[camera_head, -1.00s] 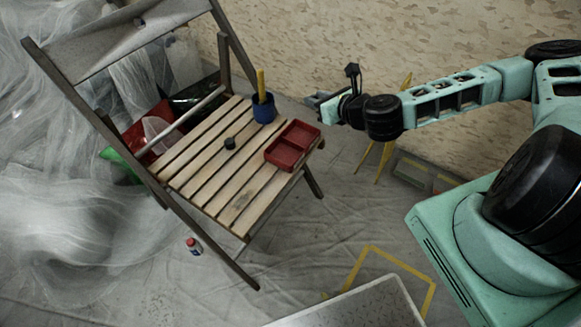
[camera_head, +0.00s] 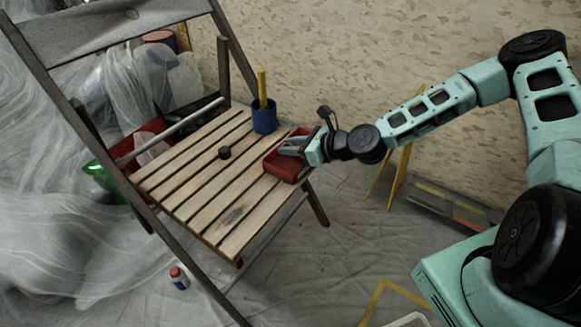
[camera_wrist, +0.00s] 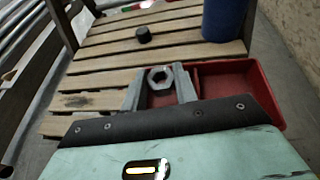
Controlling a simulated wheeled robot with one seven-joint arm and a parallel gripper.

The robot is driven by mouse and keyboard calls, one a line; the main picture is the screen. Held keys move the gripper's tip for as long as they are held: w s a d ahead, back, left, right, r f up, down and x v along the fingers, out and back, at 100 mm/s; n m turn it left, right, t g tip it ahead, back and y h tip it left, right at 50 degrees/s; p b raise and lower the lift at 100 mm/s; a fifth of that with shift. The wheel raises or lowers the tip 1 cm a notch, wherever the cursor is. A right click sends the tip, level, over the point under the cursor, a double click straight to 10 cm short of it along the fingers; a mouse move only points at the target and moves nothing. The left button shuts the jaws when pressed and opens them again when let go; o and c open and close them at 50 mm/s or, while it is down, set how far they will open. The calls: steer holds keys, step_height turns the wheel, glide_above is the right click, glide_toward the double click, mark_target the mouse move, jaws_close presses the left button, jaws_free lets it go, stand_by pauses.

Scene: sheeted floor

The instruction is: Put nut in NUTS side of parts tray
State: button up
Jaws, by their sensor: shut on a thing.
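The red parts tray (camera_head: 284,173) with two compartments sits at the right edge of the slatted chair seat. My gripper (camera_head: 290,147) is over the tray, reaching in from the right. In the wrist view a grey hexagonal nut (camera_wrist: 160,77) with a round hole is between the two fingers of my gripper (camera_wrist: 159,82), which is shut on it. The tray (camera_wrist: 240,66) shows there behind and to the right of the fingers, with its right compartment open to view. My gripper hides much of the other compartment. No side label is legible.
A blue cup (camera_head: 264,118) with a yellow handle stands on the seat just behind the tray. A small dark round object (camera_head: 225,152) lies mid-seat. The wooden chair (camera_head: 215,180) has otherwise bare slats. A small bottle (camera_head: 179,277) stands on the sheeted floor.

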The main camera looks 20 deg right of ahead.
mark_target(284, 166)
step_height(284, 166, down, 5)
steer(key=shift+f+b, duration=0.15)
steer(key=shift+b, duration=0.75)
steer(key=shift+f, duration=0.25)
steer(key=shift+s+f, duration=0.1)
steer(key=shift+f+b, duration=0.4)
steer(key=shift+f, duration=0.25)
steer(key=o, duration=0.7)
steer(key=shift+r+p, duration=0.3)
steer(key=shift+r, duration=0.1)
steer(key=p+v, duration=0.3)
steer(key=v, duration=0.9)
steer(key=shift+r, duration=0.45)
